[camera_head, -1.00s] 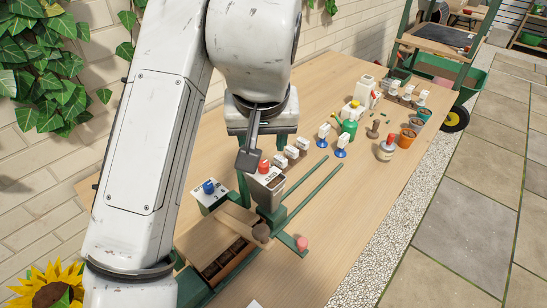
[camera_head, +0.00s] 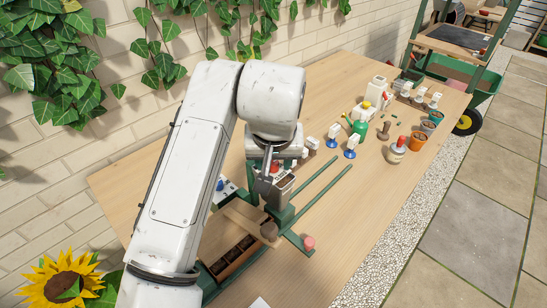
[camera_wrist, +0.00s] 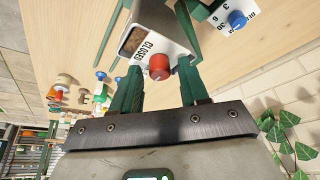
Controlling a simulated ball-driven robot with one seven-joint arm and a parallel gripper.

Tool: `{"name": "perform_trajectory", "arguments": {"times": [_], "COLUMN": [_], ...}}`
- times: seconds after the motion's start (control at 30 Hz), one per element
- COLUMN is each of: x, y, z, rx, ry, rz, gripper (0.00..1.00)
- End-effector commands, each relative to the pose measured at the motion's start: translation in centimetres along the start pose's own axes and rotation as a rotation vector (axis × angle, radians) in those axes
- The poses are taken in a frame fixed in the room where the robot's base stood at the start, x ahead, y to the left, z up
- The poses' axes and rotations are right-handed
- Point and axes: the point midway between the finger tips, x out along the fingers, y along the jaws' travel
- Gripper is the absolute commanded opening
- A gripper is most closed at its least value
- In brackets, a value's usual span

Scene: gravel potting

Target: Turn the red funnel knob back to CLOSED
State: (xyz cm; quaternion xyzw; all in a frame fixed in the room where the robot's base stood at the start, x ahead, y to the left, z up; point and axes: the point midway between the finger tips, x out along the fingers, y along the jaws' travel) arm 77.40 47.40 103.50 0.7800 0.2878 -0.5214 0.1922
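The red funnel knob (camera_wrist: 159,67) sits on a white plate lettered CLOSED (camera_wrist: 143,47), on the front of the funnel box with dark gravel inside. In the wrist view, my gripper (camera_wrist: 159,68) is open. One green finger is on each side of the knob, with a visible gap on both sides. I cannot tell whether the fingertips reach past the knob in depth. In the head view, my gripper (camera_head: 272,163) is just above the funnel box (camera_head: 284,184) and hides most of the knob. Which way the knob points is unclear.
A blue knob (camera_wrist: 237,19) on a numbered plate is off to the side. A wooden tray with dark compartments (camera_head: 234,258) and green rails (camera_head: 322,192) lie near the funnel. Bottles, pots and a green watering can (camera_head: 357,128) stand farther back.

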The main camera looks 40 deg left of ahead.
Motion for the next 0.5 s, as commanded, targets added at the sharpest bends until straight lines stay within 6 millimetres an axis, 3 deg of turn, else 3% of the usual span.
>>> {"name": "perform_trajectory", "arguments": {"times": [0.07, 0.43, 0.5], "x": [-0.01, -0.03, -0.03], "y": [0.01, 0.01, 0.02], "z": [0.00, 0.00, 0.00], "rx": [0.000, 0.000, 0.000], "ry": [0.000, 0.000, 0.000], "rz": [0.000, 0.000, 0.000], "gripper": [0.36, 0.01, 0.00]}}
